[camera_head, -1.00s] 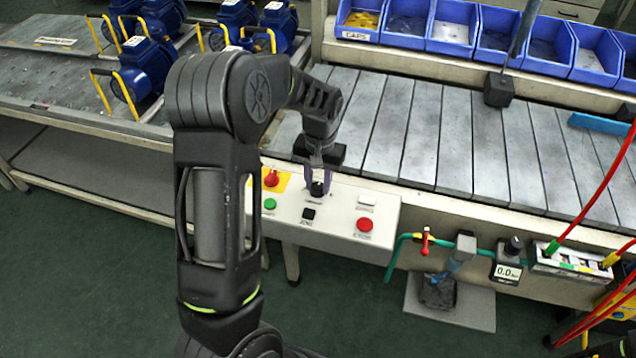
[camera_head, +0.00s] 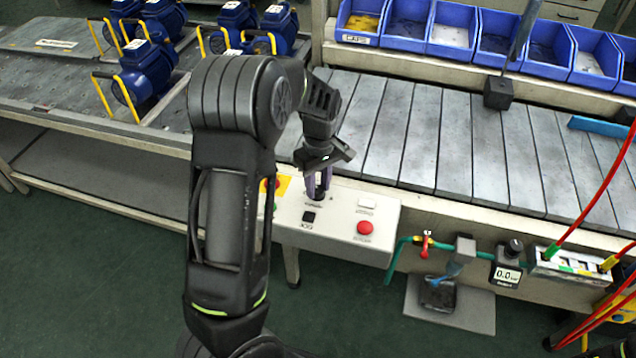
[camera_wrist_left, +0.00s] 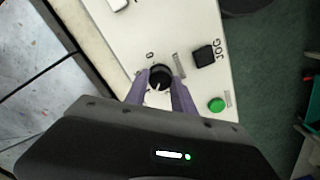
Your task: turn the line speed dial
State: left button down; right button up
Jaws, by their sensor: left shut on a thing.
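The line speed dial (camera_wrist_left: 160,77) is a small round black knob with a white pointer mark on the white control panel (camera_wrist_left: 182,22). In the left wrist view it sits between the two purple fingers of my left gripper (camera_wrist_left: 161,88), which is shut on it. In the head view my left gripper (camera_head: 318,188) reaches down onto the panel (camera_head: 340,225) from above, and its fingers mostly hide the dial.
On the panel are a black JOG button (camera_head: 308,217), a red button (camera_head: 365,228), a white button (camera_head: 367,203) and a green button (camera_wrist_left: 217,104). A red switch on a yellow plate (camera_head: 284,184) is partly behind my arm. The slatted conveyor (camera_head: 430,140) lies behind.

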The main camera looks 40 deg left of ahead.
aim_at(318, 188)
pick_arm(q)
jog(key=n+p, duration=0.1)
jog(key=n, duration=0.3)
jog(key=shift+r+n, duration=0.15)
jog(key=shift+n, duration=0.15)
jog(key=n+p, duration=0.2)
jog(key=n, duration=0.2)
jog(key=shift+n, duration=0.4)
jog(key=c, duration=1.1)
grip_release()
jog(key=shift+o, duration=0.2)
notch_tip(318, 188, up, 8)
jog(key=shift+a+f, duration=0.1)
jog(key=shift+f, duration=0.1)
jog(key=shift+w, duration=0.1)
